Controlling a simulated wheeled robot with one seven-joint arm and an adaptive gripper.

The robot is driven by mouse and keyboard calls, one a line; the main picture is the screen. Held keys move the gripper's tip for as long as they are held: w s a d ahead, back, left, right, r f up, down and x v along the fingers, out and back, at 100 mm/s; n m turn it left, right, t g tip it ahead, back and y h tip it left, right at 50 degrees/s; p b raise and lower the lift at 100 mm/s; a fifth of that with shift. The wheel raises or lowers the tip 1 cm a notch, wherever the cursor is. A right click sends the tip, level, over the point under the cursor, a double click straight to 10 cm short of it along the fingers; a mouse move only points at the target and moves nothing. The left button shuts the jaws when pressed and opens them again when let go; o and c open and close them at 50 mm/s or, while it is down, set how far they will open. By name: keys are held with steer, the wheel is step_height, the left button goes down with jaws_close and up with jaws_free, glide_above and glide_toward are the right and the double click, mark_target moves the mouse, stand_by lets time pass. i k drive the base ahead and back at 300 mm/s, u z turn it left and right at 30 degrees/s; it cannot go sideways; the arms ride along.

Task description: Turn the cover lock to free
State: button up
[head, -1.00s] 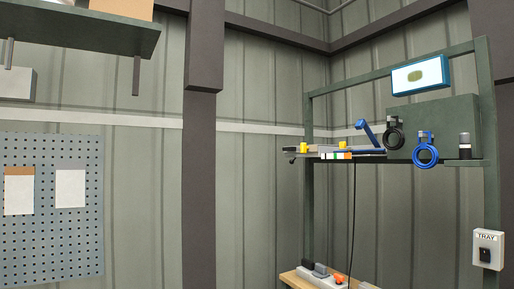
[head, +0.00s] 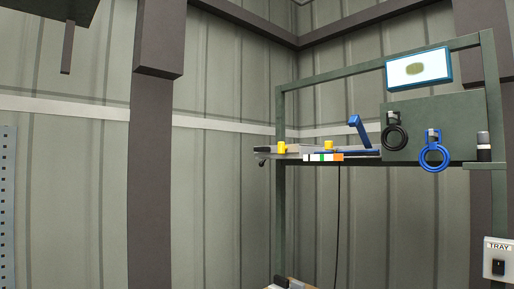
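The dosing skid is a dark green frame (head: 279,215) with a shelf at the right of the head view. On the shelf are two yellow knobs (head: 282,147) (head: 328,146), a blue upright lever (head: 356,127) and a strip of white, green and orange blocks (head: 323,157). A black ring handle (head: 395,136) and a blue ring handle (head: 433,156) hang at a green panel (head: 450,118). I cannot tell which part is the cover lock; no label for it is readable. My gripper is not in view.
A blue-framed screen (head: 418,69) is on the frame's top. A black-and-white cylinder (head: 483,147) stands at the shelf's right end. A white switch box marked TRAY (head: 499,263) is at lower right. A black cable (head: 337,215) hangs below the shelf. A dark post (head: 154,180) stands left.

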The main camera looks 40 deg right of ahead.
mark_target(282, 148)
steer(key=z, duration=0.5)
steer(key=i, duration=0.95)
steer(key=z, duration=0.7)
